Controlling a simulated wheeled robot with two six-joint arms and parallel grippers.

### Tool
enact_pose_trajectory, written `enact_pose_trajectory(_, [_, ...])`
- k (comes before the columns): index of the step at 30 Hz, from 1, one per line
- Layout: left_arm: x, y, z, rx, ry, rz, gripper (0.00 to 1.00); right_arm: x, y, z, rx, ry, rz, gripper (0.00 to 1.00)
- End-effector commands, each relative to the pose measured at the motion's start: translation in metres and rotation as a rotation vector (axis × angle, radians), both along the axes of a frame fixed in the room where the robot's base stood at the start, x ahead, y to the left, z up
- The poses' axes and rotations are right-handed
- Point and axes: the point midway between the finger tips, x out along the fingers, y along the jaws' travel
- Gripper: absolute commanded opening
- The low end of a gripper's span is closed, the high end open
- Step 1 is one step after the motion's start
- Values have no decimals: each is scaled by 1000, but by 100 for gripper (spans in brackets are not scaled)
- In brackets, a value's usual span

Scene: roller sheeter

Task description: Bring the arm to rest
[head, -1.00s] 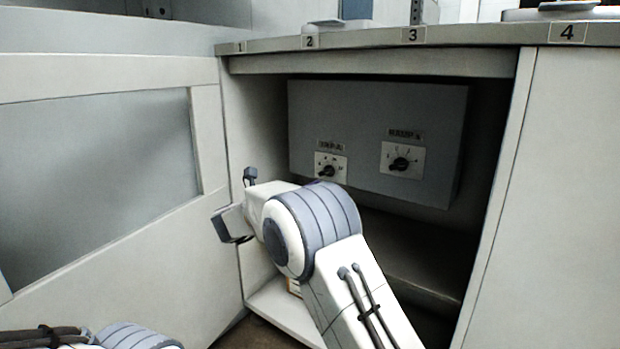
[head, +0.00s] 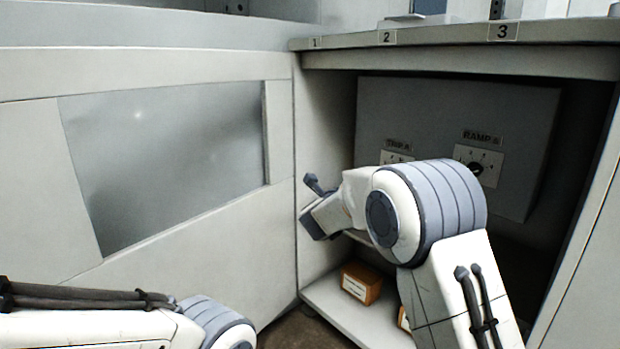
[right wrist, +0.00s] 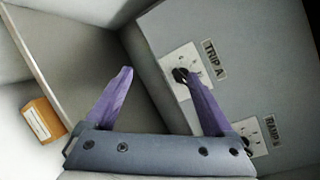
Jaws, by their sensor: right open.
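My right arm reaches into the open cabinet in the head view, bent at a large grey-banded joint that partly covers the TRIP A plate (head: 397,158). My right gripper (right wrist: 158,78) is open in the right wrist view, with nothing between its two purple fingers. One fingertip overlaps the TRIP A knob (right wrist: 180,75) in the picture; I cannot tell whether they touch. The RAMP A dial (head: 475,168) sits right of TRIP A on the grey control box (head: 455,115). My left arm shows only in part at the lower left; its gripper is out of view.
An orange-brown box (head: 361,284) with a white label stands on the cabinet's low shelf (head: 335,312). It also shows in the right wrist view (right wrist: 42,120). A pale panel with a grey window (head: 170,160) stands left of the opening. The numbered counter edge (head: 450,36) runs above.

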Motion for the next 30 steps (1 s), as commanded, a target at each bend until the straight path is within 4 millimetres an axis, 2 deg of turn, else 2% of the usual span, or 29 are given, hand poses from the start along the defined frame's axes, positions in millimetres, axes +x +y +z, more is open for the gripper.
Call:
enact_pose_trajectory(2, [0,0,0,0,0,0,50,-14,7,-16,-248,234,207,88])
enact_pose_trajectory(5, [0,0,0,0,0,0,50,-51,20,-56,-590,528,501,88])
enact_pose_trajectory(9, [0,0,0,0,0,0,50,-137,27,-121,-1012,860,911,88])
enact_pose_trajectory(12, [0,0,0,0,0,0,50,-197,23,-154,-1222,1009,1153,88])
enact_pose_trajectory(18, [0,0,0,0,0,0,50,-294,7,-194,-1486,1178,1534,88])
enact_pose_trajectory(23, [0,0,0,0,0,0,50,-361,-8,-212,-1625,1253,1804,88])
enact_pose_trajectory(25, [0,0,24,1,1,0,50,-368,4,-185,-1672,1228,1855,88])
enact_pose_trajectory(30, [0,0,63,-1,-1,0,50,-384,38,-136,-1742,1159,1954,88])
